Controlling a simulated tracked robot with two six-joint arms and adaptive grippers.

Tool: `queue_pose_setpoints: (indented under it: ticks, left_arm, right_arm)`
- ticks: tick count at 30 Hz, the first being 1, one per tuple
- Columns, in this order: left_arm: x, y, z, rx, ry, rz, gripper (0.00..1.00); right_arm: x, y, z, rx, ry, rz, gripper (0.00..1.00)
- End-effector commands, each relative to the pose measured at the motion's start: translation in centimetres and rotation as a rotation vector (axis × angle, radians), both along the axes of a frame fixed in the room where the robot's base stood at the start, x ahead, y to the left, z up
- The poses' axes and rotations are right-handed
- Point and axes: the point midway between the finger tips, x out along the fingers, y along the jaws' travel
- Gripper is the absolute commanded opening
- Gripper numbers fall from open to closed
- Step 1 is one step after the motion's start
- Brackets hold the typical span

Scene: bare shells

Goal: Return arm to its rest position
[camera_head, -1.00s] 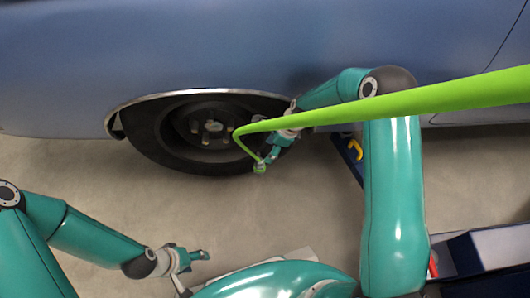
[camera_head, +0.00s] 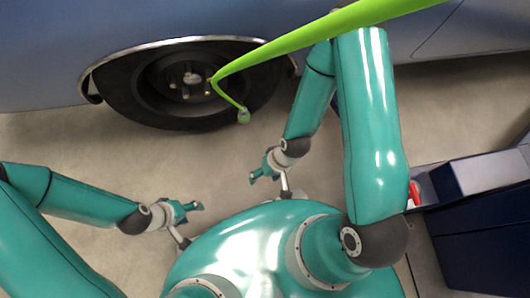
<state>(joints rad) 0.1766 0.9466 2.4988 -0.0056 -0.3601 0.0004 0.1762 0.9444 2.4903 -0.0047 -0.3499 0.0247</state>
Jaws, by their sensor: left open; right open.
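My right gripper (camera_head: 260,172) is open and empty. It hangs over the bare floor at mid-picture, below the wheel and clear of it. My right arm (camera_head: 371,120) is folded, with its elbow high and the forearm reaching down and left. My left gripper (camera_head: 188,210) is open and empty at the lower left, held out in front of my base. A bare wheel hub with a dark tyre (camera_head: 160,112) sits in the car's wheel arch, apart from both grippers.
A bright green tapering tube (camera_head: 290,42) runs from the top right to the hub and bends down to a small end. The blue car body (camera_head: 230,18) spans the top. A dark blue cabinet (camera_head: 478,215) stands at right. The concrete floor (camera_head: 110,150) is clear.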

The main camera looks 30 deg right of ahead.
Motion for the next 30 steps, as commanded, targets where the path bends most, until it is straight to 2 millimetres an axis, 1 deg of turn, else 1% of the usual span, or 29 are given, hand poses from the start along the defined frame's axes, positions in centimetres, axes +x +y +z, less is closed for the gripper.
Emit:
queue_pose_setpoints:
  ticks: [2, 10, 14, 17, 20, 23, 24, 29, 30]
  left_arm:
    - [0.0, 0.0, 0.0, 0.000, 0.000, 0.000, 0.58]
    - [0.0, 0.0, 0.1, 0.000, 0.000, 0.000, 0.58]
    - [0.0, 0.0, 1.2, 0.000, 0.000, 0.000, 0.58]
    - [0.0, 0.0, 3.1, 0.000, 0.000, 0.000, 0.58]
    - [0.0, 0.0, 5.9, 0.000, 0.000, 0.000, 0.58]
    - [0.0, 0.0, 9.4, 0.000, 0.000, 0.000, 0.58]
    - [0.0, 0.0, 10.9, 0.000, 0.000, 0.000, 0.58]
    - [0.0, 0.0, 16.8, 0.000, -0.001, 0.000, 0.58]
    - [0.0, 0.0, 18.3, 0.000, -0.001, 0.000, 0.58]
  right_arm:
    - [-0.4, 0.1, 0.1, 0.000, -0.008, 0.025, 0.68]
    - [-0.3, 0.1, 0.2, -0.001, -0.008, 0.026, 0.68]
    - [-0.3, 0.1, 1.3, -0.001, -0.009, 0.024, 0.68]
    - [-0.3, 0.1, 3.1, -0.001, -0.009, 0.024, 0.68]
    - [-0.3, 0.1, 5.9, -0.001, -0.008, 0.024, 0.68]
    - [-0.3, 0.1, 9.4, -0.001, -0.008, 0.024, 0.68]
    - [-0.3, 0.1, 10.9, -0.001, -0.008, 0.024, 0.68]
    - [-0.3, 0.0, 16.8, -0.001, -0.008, 0.024, 0.68]
    - [-0.3, 0.1, 18.3, -0.001, -0.008, 0.024, 0.68]
